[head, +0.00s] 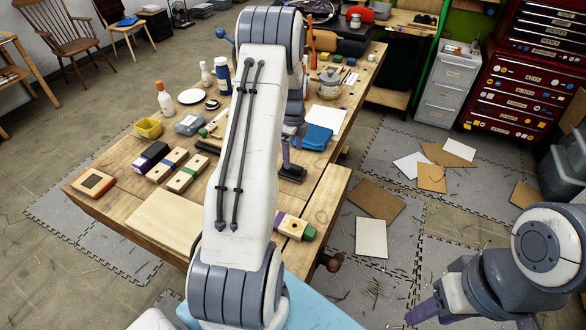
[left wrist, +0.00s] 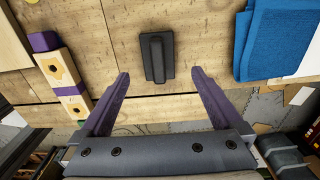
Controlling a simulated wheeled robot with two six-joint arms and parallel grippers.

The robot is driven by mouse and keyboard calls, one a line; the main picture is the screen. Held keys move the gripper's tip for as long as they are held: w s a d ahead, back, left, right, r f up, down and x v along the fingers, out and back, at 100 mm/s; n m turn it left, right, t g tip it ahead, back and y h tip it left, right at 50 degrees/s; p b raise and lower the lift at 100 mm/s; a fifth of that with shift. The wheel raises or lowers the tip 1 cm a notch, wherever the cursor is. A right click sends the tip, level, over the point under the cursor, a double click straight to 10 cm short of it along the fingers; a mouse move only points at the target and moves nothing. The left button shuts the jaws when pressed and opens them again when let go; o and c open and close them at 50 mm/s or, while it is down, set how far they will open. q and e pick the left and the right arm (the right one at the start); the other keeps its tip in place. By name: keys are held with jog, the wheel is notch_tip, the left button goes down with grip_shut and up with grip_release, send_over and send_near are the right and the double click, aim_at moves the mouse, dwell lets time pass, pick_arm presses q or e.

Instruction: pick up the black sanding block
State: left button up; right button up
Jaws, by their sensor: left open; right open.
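The black sanding block (left wrist: 157,57) lies flat on the wooden workbench, its raised handle upward, in the left wrist view. In the head view it shows as a dark block (head: 292,173) near the bench's right edge, partly behind my arm. My left gripper (left wrist: 160,73) is open, with its two purple fingers spread to either side of the block's near end in the picture; nothing is between them that I can see held. In the head view my left arm hides most of this gripper (head: 287,152). My right gripper (head: 424,311) is open, off the bench at the lower right.
A blue folded cloth (left wrist: 272,40) lies right of the block. A wooden block with a purple end (left wrist: 69,80) lies to its left. Bare wood surrounds the sanding block.

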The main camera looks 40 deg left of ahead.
aim_at(293, 165)
pick_arm(q)
jog(key=shift+f, duration=0.65)
jog(key=shift+s+f+p, duration=0.1)
jog(key=shift+f+p, duration=0.25)
jog(key=shift+p, duration=0.2)
notch_tip(293, 165, down, 4)
jog(key=shift+s+r+p, duration=0.1)
jog(key=shift+r+p, duration=0.15)
jog(key=shift+p, duration=0.75)
jog(key=shift+f, duration=0.5)
jog(key=c, duration=1.4)
jog(key=shift+c, duration=0.2)
jog(key=shift+r, duration=0.1)
